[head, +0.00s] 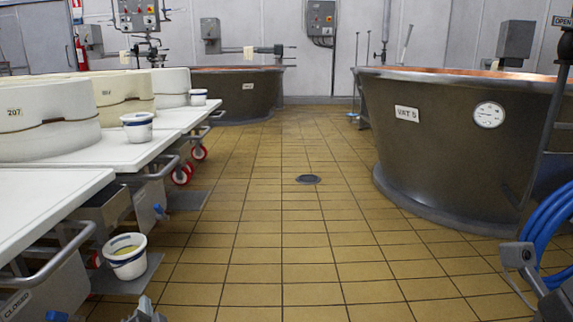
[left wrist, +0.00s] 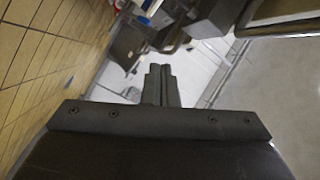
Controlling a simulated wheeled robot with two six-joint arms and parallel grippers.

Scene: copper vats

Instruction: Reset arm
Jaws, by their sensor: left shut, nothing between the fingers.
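My left gripper (head: 146,312) just shows at the bottom edge of the head view, left of the middle, above the tiled floor. In the left wrist view its two dark fingers (left wrist: 160,82) lie together, shut with nothing between them. Most of my left arm is out of the head view.
White tables (head: 60,188) with large pale moulds (head: 45,115) and small white buckets stand on the left. A copper vat (head: 440,130) stands right, with blue hose (head: 550,230) nearer. The tiled aisle (head: 290,240) is clear around a drain.

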